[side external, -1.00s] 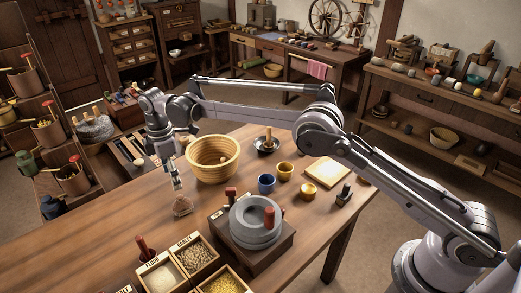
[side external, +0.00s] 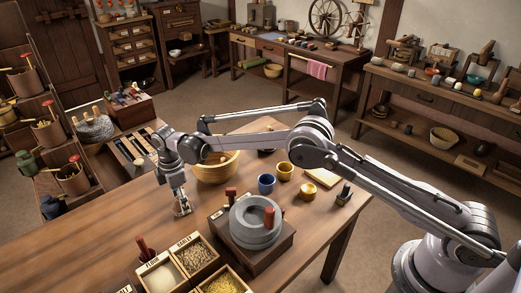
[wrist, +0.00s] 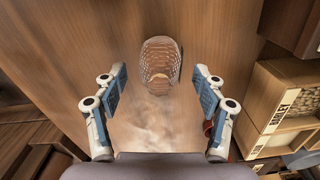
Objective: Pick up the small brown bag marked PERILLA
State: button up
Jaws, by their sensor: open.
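A small brown bag (wrist: 160,62) with a net-like, partly see-through look lies on the wooden table in the wrist view. I can read no lettering on it. My gripper (wrist: 158,72) is open, with one finger on each side of the bag and a clear gap to both. In the side view my gripper (side external: 181,210) is low over the table, and its fingers largely hide the bag there.
A yellow bowl (side external: 216,172) stands behind my gripper, partly hidden by my arm. A grey stone quern (side external: 254,230) is to the right. Labelled grain boxes (side external: 196,256) stand at the front. The table (side external: 110,215) left of my gripper is clear.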

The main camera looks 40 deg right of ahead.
jog(key=shift+c, duration=0.3)
jog(key=c, duration=1.2)
jog(key=shift+c, duration=0.2)
